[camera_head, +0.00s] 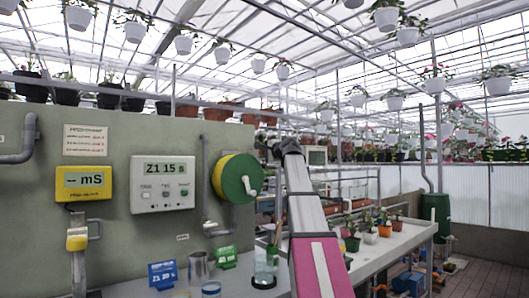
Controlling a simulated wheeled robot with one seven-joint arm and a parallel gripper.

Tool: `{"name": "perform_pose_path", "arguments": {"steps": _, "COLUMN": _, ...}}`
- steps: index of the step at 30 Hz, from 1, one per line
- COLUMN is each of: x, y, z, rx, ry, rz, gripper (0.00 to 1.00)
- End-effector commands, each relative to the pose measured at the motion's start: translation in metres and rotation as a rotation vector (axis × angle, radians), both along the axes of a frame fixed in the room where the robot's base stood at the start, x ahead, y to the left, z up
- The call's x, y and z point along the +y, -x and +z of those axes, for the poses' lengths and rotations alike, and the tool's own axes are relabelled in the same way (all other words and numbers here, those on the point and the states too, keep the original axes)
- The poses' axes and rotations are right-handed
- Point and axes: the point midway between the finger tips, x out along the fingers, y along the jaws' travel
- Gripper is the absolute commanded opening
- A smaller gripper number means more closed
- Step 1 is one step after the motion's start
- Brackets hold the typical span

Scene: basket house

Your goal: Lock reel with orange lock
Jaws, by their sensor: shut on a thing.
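The reel (229,178) is a yellow drum with a green front disc, mounted on the grey-green wall panel. A white crank handle (248,186) sits on its front. My arm rises from the bottom middle, and my gripper (265,149) is small and dark at its far end, just right of the reel's upper edge. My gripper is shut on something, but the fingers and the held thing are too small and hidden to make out. I cannot pick out an orange lock; whether it is in the gripper cannot be told.
A yellow meter (83,183) and a white display box (162,184) hang on the panel left of the reel. Below stand a metal cup (201,266), a green card (225,257) and a glass jar (264,265). A bench with potted plants (369,230) is at right.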

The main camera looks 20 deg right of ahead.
Motion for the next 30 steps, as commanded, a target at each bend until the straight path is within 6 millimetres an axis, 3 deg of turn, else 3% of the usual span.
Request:
{"name": "perform_pose_path", "arguments": {"steps": 12, "x": 0.0008, "y": 0.0009, "z": -0.0095, "rx": -0.061, "ry": 0.154, "rz": 0.000, "gripper": 0.02}}
{"name": "perform_pose_path", "arguments": {"steps": 27, "x": 0.0009, "y": 0.0011, "z": -0.0112, "rx": -0.066, "ry": 0.172, "rz": 0.001, "gripper": 0.02}}
{"name": "perform_pose_path", "arguments": {"steps": 28, "x": 0.0009, "y": 0.0011, "z": -0.0112, "rx": -0.066, "ry": 0.172, "rz": 0.001, "gripper": 0.29}}
{"name": "perform_pose_path", "arguments": {"steps": 30, "x": 0.0009, "y": 0.0011, "z": -0.0111, "rx": -0.066, "ry": 0.171, "rz": 0.001, "gripper": 0.51}}
